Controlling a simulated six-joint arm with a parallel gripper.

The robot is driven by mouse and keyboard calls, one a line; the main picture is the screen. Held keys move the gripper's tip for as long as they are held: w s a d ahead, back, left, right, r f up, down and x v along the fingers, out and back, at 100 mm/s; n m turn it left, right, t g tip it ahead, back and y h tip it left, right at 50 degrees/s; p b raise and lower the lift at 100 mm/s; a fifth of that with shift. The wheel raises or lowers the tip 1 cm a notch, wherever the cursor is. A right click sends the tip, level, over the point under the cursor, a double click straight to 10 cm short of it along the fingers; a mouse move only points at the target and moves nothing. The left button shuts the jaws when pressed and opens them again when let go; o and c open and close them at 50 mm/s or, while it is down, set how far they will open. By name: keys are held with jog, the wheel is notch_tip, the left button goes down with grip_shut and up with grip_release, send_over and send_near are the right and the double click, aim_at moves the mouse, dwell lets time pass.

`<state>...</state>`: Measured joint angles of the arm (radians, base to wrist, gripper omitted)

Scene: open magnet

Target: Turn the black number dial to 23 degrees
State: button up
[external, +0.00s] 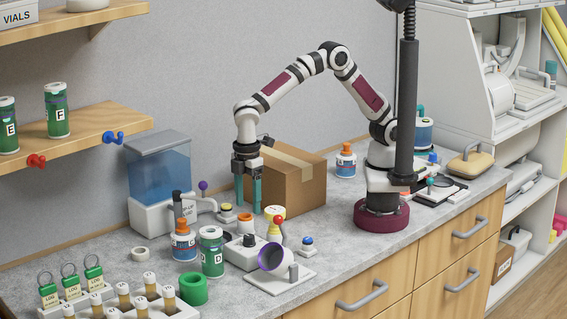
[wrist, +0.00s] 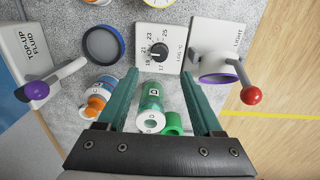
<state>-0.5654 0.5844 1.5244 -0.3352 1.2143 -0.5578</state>
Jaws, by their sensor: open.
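The black number dial (wrist: 158,51) sits on a white box (wrist: 170,20) with printed numbers around it, 23 and 25 among them, in the wrist view. Its pointer is too small to read surely. In the external view the dial (external: 249,240) shows on its low box on the counter. My gripper (external: 249,201) is open and empty, with teal fingers pointing down, above and behind the dial. In the wrist view the fingertips (wrist: 159,73) are spread to both sides, with the dial between and just beyond them, apart from it.
A cardboard box (external: 300,182) stands behind my gripper. The fluid dispenser (external: 160,185) is at the left.

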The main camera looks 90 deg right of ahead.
aim_at(249, 236)
notch_tip(249, 236, down, 10)
jog(key=shift+r, duration=0.25)
grip_shut()
